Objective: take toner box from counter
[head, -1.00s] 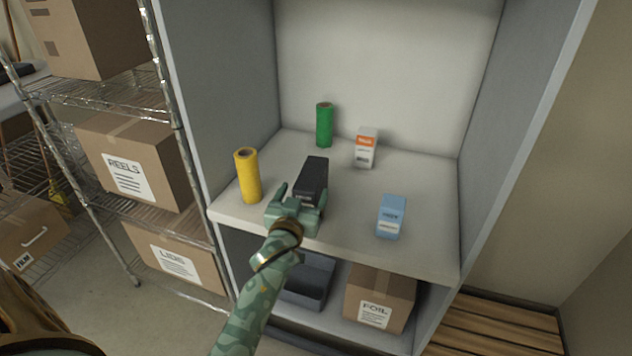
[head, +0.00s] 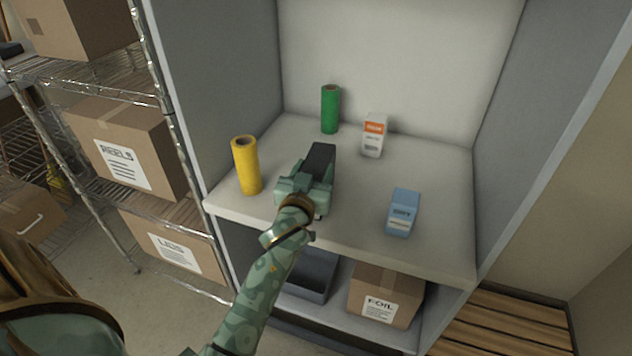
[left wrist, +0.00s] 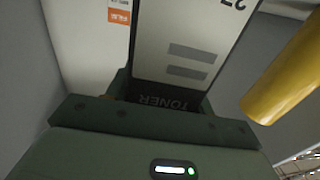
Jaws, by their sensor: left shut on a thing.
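The toner box is a dark upright box (head: 321,158) on the white counter (head: 432,253), inside the grey cabinet. My left gripper (head: 308,180) is shut on its near end and hides its lower front. In the left wrist view the toner box (left wrist: 190,50) stands between the fingers, with a pale face and the word TONER on a dark band at the bottom. I cannot tell whether its base touches the counter. My right gripper is not in the head view.
A yellow roll (head: 246,165) stands close to the left of my gripper. A green roll (head: 330,109) and an orange-white box (head: 374,135) stand behind. A blue box (head: 402,212) is at the right. Cabinet walls bound both sides. A foil carton (head: 386,293) sits below.

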